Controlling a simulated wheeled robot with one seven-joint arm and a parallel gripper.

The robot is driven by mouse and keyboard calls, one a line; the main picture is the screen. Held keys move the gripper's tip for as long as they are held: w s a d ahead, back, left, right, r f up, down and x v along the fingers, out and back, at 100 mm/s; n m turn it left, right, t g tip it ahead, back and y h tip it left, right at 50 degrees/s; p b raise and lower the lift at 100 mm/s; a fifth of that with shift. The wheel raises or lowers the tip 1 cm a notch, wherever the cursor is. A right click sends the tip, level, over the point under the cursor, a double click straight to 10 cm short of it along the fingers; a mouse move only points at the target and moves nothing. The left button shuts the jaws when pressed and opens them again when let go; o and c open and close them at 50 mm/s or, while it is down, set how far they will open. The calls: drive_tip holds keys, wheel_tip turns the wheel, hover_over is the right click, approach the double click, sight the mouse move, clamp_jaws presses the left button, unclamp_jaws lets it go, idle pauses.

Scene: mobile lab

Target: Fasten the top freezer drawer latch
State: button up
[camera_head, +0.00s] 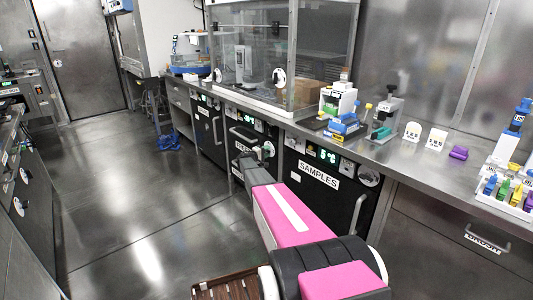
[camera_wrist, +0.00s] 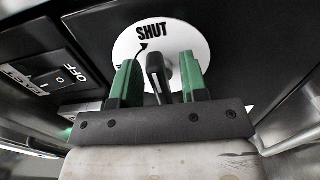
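In the wrist view, a round white latch plate (camera_wrist: 203,44) bears the word SHUT and a curved black arrow pointing up toward it. A dark latch lever (camera_wrist: 154,70) stands out from the plate, roughly upright. My gripper (camera_wrist: 160,60) has its two green fingers apart, one on each side of the lever. Small gaps show between lever and fingers. In the head view, my gripper (camera_head: 262,151) reaches the front of the black under-counter unit left of the SAMPLES one. The latch there is mostly hidden by my gripper.
A rocker switch marked OFF (camera_wrist: 62,76) sits left of the plate. The steel counter (camera_head: 405,158) above holds a clear enclosure and lab items. The floor (camera_head: 150,200) at left is clear.

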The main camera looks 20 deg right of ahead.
drive_tip(key=shift+a, duration=0.15)
drive_tip(key=v, duration=1)
drive_tip(key=shift+a, duration=0.25)
drive_tip(key=shift+s, duration=0.15)
drive_tip(key=s+a+f+m+g+y, duration=0.1)
drive_tip(key=s+a+g+y, duration=0.2)
drive_tip(key=s, duration=1)
drive_tip(key=s+a+m+g+y, duration=0.25)
drive_tip(key=s+y, duration=0.25)
drive_tip(key=s, duration=0.9)
drive_tip(key=s+a+r+y, duration=0.1)
drive_tip(key=s+a+y, duration=0.3)
drive_tip(key=s+a, duration=0.3)
drive_tip(key=s+a+r+y, duration=0.2)
drive_tip(key=s+a+y, duration=0.3)
drive_tip(key=s, duration=0.9)
drive_tip(key=shift+s+a+g, duration=0.35)
drive_tip(key=shift+a, duration=0.55)
drive_tip(key=shift+r, duration=0.1)
